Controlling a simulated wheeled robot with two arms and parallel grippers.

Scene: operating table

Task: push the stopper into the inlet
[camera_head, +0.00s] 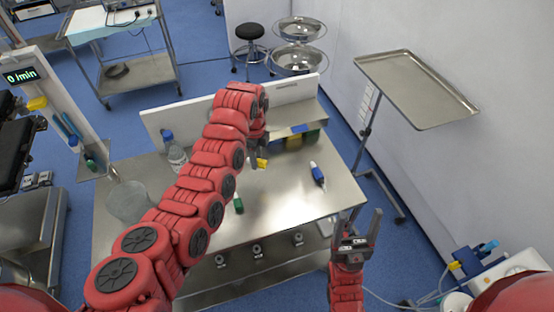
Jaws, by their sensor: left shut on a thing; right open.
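My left arm reaches across the steel table (285,205) from the lower left. My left gripper (257,152), near the table's back, is shut on a small yellow piece (262,163), which looks like the stopper; the fingers hide part of it. I cannot tell whether it touches the table. My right gripper (361,228) is open and empty, pointing up beyond the table's front right corner. I cannot identify the inlet for certain. A blue unit with a yellow part (455,265) and a blue part stands at the lower right.
A blue-and-white piece (318,175) and a green piece (238,205) lie on the table. A clear bottle (176,155) and a clear beaker (128,202) stand at left. A raised back panel (295,90) borders the table. A tray stand (415,88) is at right.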

